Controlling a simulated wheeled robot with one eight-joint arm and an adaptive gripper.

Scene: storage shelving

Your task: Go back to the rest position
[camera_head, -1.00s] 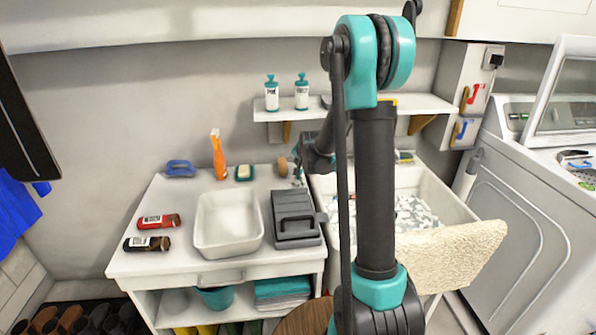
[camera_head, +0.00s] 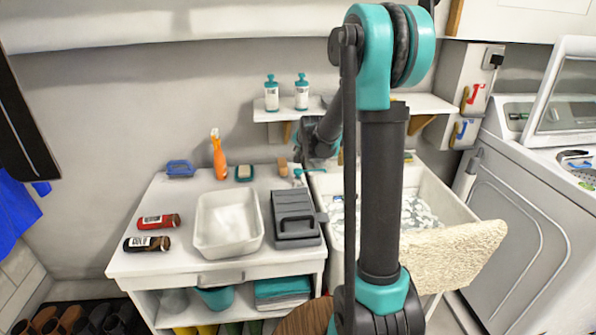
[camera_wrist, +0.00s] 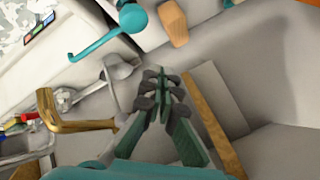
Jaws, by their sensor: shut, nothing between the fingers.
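My gripper (camera_wrist: 161,85) is in the middle of the wrist view, its dark fingertips together with nothing between them. In the head view my arm rises in front of the sink, and its wrist end hangs near the wall, below the small shelf (camera_head: 420,104). The fingers cannot be made out clearly there. A teal spouted item (camera_head: 306,172) and a wooden block-like item (camera_head: 283,166) stand at the back right of the white table (camera_head: 150,205). The wrist view shows the teal spout (camera_wrist: 105,35) and the wooden item (camera_wrist: 172,22) apart from the fingers.
A brass tap (camera_wrist: 75,115) and a wooden shelf bracket (camera_wrist: 213,125) are close to the fingers. The table holds a white basin (camera_head: 228,252), a grey case (camera_head: 296,241) and an orange bottle (camera_head: 219,158). Two pump bottles stand on the shelf. A washing machine (camera_head: 520,215) is at right.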

